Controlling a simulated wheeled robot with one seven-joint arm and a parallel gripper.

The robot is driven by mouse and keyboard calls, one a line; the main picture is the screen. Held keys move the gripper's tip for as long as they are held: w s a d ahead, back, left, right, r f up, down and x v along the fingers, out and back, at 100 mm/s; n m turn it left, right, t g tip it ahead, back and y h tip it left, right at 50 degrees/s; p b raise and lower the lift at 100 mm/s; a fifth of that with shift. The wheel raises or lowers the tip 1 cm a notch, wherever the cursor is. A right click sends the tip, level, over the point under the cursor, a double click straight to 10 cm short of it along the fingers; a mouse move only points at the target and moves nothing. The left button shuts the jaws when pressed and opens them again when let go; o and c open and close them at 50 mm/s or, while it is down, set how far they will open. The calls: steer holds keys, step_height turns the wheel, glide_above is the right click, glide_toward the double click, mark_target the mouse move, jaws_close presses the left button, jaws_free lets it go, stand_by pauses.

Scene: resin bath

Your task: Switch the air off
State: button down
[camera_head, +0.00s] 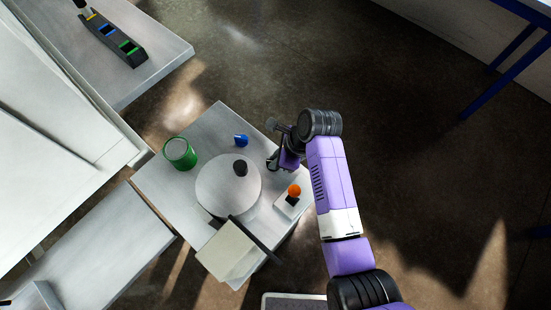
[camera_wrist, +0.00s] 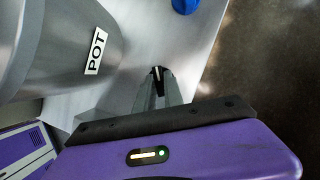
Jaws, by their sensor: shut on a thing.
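My gripper (camera_head: 273,163) is at the right edge of the small grey table, to the right of the pot. In the wrist view the fingers (camera_wrist: 157,82) are close together on a small dark thing with a pale edge (camera_wrist: 157,72); most of it is hidden, and I cannot tell what it is. An orange ball-shaped knob (camera_head: 294,190) on a small pale box (camera_head: 286,207) is below my gripper in the head view. No part is readably marked as the air switch.
A round lidded pot (camera_head: 215,190), labelled POT in the wrist view (camera_wrist: 95,50), fills the table's middle. A blue piece (camera_head: 241,140), a green can (camera_head: 180,153) and a pale slab (camera_head: 230,252) surround it. Open floor lies right.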

steer(key=shift+r, duration=0.1)
steer(key=n+g+p, duration=0.1)
steer(key=n, duration=0.2)
steer(key=shift+w, duration=0.15)
steer(key=n+g, duration=0.1)
steer(key=n, duration=0.1)
steer(key=shift+n+p, duration=0.3)
steer(key=shift+n, duration=0.1)
steer(key=n+g, duration=0.1)
steer(key=n, duration=0.2)
steer(key=n+g+h+b, duration=0.1)
steer(key=n, duration=0.1)
steer(key=shift+w+a+n+h, duration=0.15)
steer(key=shift+n+h, duration=0.15)
steer(key=shift+n, duration=0.1)
steer(key=c, duration=1.5)
jaws_free()
steer(key=shift+o, duration=0.2)
steer(key=v, duration=0.7)
steer(key=shift+r+b, duration=0.25)
steer(key=shift+b, duration=0.05)
